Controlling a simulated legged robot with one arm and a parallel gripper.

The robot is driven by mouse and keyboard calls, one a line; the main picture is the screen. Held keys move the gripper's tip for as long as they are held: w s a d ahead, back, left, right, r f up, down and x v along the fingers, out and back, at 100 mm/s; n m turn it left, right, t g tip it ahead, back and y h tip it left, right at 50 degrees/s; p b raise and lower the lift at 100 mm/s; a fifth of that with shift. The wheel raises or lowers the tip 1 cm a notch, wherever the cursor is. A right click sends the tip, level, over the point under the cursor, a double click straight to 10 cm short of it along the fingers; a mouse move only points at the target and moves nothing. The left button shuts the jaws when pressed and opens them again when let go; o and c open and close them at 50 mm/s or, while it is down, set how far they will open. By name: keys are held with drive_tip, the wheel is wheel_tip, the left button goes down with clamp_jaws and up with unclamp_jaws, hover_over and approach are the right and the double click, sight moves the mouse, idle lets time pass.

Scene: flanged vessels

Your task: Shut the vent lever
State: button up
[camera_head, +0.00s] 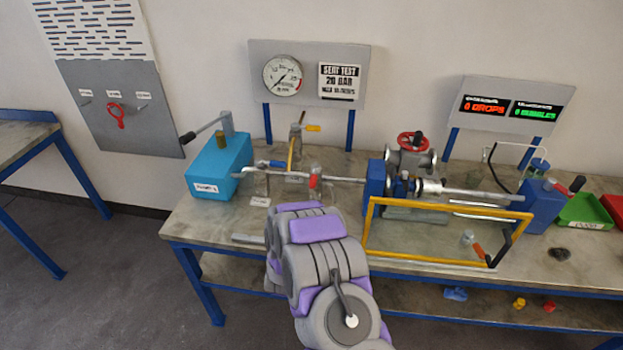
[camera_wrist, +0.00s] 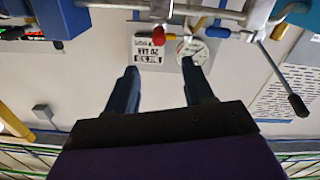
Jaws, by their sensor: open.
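Several small valve levers sit on the pipework at the bench's left half: a red one (camera_head: 313,181), a yellow one (camera_head: 313,128) on a riser and a blue one (camera_head: 276,164). I cannot read which is the vent lever. The wrist view is upside down and shows the red lever (camera_wrist: 158,36), the yellow one (camera_wrist: 170,37) and the blue one (camera_wrist: 221,32) along the pipe. My gripper (camera_wrist: 158,72) is open and empty, with the red lever beyond the gap between its fingers. In the head view my arm hides the fingers.
A blue pump box (camera_head: 219,167) with a long black-tipped handle stands left of the pipework. A gauge (camera_head: 283,76) stands behind. The bench's front left is mostly clear.

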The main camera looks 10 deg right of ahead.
sight(313, 179)
drive_tip(key=x, duration=1.6)
drive_tip(key=shift+w+d+f, duration=0.1)
drive_tip(key=shift+w, duration=0.2)
clamp_jaws()
